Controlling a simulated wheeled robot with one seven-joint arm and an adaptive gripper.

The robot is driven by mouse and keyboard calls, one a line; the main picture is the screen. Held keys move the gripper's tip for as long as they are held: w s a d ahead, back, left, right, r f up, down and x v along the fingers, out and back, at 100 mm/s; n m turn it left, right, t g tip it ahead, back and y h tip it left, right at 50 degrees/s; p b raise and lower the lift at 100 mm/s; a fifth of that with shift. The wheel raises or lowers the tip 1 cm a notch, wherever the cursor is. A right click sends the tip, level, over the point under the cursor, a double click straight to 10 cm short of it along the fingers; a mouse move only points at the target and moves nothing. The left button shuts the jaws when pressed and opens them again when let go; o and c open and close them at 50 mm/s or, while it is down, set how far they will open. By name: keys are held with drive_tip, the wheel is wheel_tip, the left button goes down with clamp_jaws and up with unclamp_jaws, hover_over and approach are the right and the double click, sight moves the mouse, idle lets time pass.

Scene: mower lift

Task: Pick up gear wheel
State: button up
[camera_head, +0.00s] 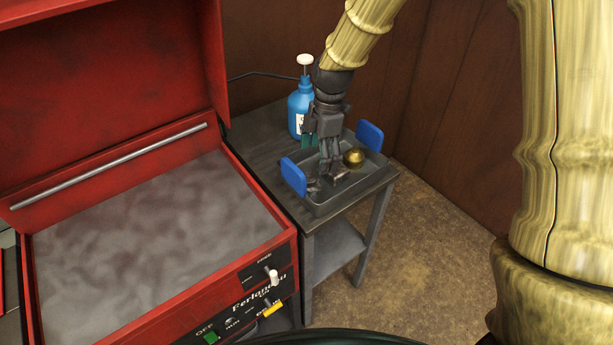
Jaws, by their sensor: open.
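My gripper (329,172) points down into a grey tray (345,196) with blue handles on a small side table. Its fingers are apart, with the tips low inside the tray. Small dark metal parts (314,185) lie at or beside the fingertips. I cannot tell which of them is the gear wheel, as the gripper partly hides them. A round brass-coloured part (354,157) sits in the tray just right of the gripper, apart from it as far as I can see.
The dark side table (258,148) also holds a blue pump bottle (297,108) behind the gripper. A red parts washer (140,220) with its lid up stands close on the left. Wooden walls rise behind. Brown floor (430,230) is open to the right.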

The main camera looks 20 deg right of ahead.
sight(310, 177)
drive_tip(key=f, duration=0.1)
drive_tip(key=a+f, duration=0.1)
drive_tip(key=f, duration=0.1)
drive_tip(key=shift+a+f+p, duration=0.3)
drive_tip(key=shift+f+p, duration=0.1)
drive_tip(key=shift+w+f, duration=0.1)
drive_tip(key=shift+f, duration=0.15)
drive_tip(key=shift+s, duration=0.25)
drive_tip(key=shift+f+p, duration=0.25)
drive_tip(key=shift+p, duration=0.05)
drive_tip(key=shift+w+a+f+p, duration=0.1)
drive_tip(key=shift+w+f+p, duration=0.15)
drive_tip(key=shift+f, duration=0.4)
drive_tip(key=shift+w+a+f+p, duration=0.15)
drive_tip(key=shift+f+p, duration=0.2)
drive_tip(key=shift+f, duration=1.35)
drive_tip(key=c, duration=1.3)
drive_tip(key=shift+r, duration=0.1)
drive_tip(key=shift+c, duration=0.2)
